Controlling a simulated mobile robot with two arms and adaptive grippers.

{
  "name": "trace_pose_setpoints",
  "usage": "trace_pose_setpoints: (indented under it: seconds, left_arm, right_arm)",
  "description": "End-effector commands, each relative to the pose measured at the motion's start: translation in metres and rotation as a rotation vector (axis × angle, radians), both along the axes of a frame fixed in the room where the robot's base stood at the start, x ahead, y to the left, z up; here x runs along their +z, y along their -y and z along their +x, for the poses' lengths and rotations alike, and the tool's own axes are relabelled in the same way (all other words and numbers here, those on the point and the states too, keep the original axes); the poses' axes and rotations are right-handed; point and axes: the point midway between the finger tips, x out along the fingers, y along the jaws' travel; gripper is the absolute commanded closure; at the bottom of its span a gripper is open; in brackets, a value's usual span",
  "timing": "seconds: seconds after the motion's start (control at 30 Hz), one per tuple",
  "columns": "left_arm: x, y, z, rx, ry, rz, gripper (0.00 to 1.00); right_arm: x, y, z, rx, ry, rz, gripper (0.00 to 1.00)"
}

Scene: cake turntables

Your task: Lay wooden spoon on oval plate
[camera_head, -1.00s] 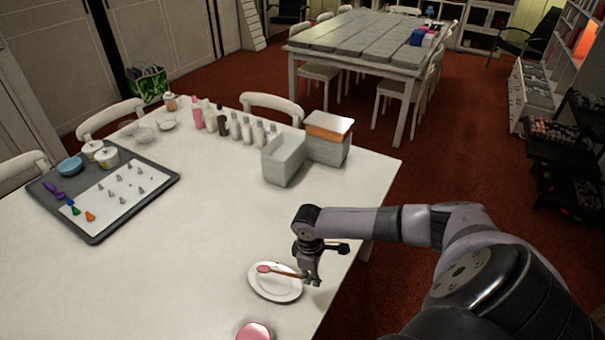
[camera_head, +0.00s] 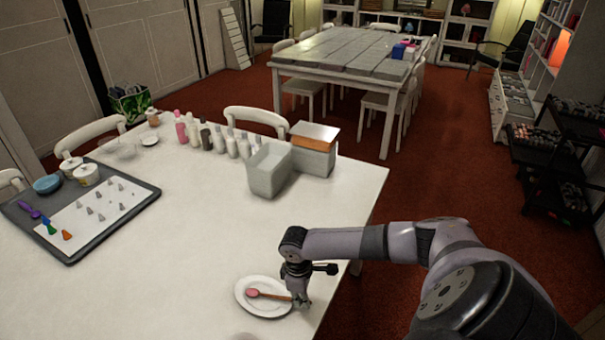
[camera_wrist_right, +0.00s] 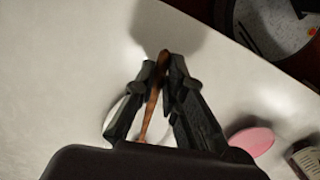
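The white oval plate (camera_head: 244,306) lies near the table's right edge in the head view. The wooden spoon (camera_head: 272,295) has a pinkish bowl and extends across the plate, bowl left and handle right. My right gripper (camera_head: 300,301) is at the plate's right rim, around the handle end. In the right wrist view, the fingers (camera_wrist_right: 165,68) are closed on the brown spoon handle (camera_wrist_right: 154,100); part of the plate (camera_wrist_right: 112,112) shows behind them. The spoon is low over the plate; I cannot tell whether it touches. My left gripper is out of view.
A pink round item (camera_wrist_right: 252,142) lies near the right gripper in the wrist view. A grey bin (camera_head: 268,175), a box (camera_head: 314,155) and several bottles (camera_head: 205,137) stand farther back. A grey tray (camera_head: 75,247) is at left. The table's middle is clear.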

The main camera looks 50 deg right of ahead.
Motion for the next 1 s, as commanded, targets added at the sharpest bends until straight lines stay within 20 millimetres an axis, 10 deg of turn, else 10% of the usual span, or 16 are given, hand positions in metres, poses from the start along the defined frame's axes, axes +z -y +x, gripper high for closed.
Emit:
trace_pose_setpoints:
  seconds: [0.67, 1.0]
  left_arm:
    - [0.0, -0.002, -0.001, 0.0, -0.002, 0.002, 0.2]
    - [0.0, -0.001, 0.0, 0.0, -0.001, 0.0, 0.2]
  right_arm:
    - [0.001, 0.0, 0.0, 0.001, -0.001, 0.0, 0.66]
    - [0.056, -0.001, 0.004, 0.002, 0.002, -0.001, 0.66]
